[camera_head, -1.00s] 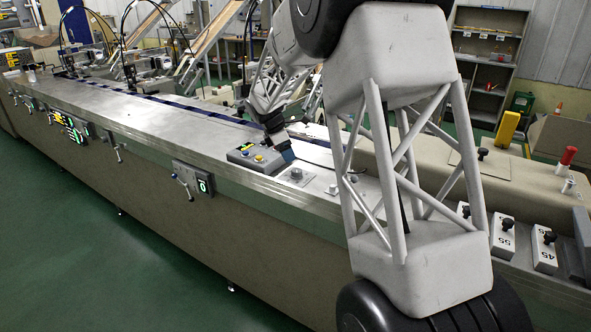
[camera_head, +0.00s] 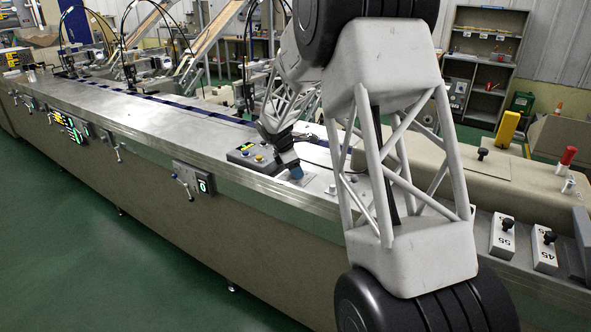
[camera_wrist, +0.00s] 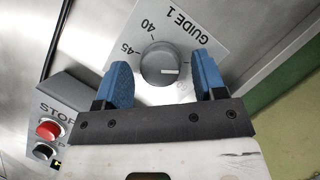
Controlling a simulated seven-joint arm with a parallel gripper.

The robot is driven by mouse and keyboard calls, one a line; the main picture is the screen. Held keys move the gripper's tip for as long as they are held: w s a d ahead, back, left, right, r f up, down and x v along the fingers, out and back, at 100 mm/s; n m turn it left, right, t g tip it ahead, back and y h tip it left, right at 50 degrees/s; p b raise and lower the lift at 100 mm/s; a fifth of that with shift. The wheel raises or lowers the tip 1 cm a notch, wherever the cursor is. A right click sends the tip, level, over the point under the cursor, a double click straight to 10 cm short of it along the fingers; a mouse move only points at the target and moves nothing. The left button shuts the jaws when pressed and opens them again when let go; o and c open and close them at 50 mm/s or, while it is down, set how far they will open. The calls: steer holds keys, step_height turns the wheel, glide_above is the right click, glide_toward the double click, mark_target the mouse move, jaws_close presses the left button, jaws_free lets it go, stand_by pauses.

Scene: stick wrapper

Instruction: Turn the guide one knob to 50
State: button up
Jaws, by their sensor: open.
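The guide one knob (camera_wrist: 160,62) is a round grey dial on a light plate (camera_wrist: 195,30) printed "GUIDE 1", with 40 and 45 readable in the wrist view. Its white pointer line faces right in that view, away from the 45 mark. No 50 mark can be seen; my gripper covers part of the plate. My gripper (camera_wrist: 159,66) is open, one blue finger on each side of the knob with gaps visible. In the head view my gripper (camera_head: 296,174) is low over the machine top and hides the knob.
A control box (camera_head: 252,157) stands just left of my gripper; in the wrist view it shows a red STOP button (camera_wrist: 49,130). A black cable (camera_wrist: 57,38) runs near it. Numbered blocks (camera_head: 503,236) with black knobs lie at the right of the machine.

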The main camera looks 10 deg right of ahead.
steer(key=shift+f, duration=0.1)
steer(key=c, duration=0.9)
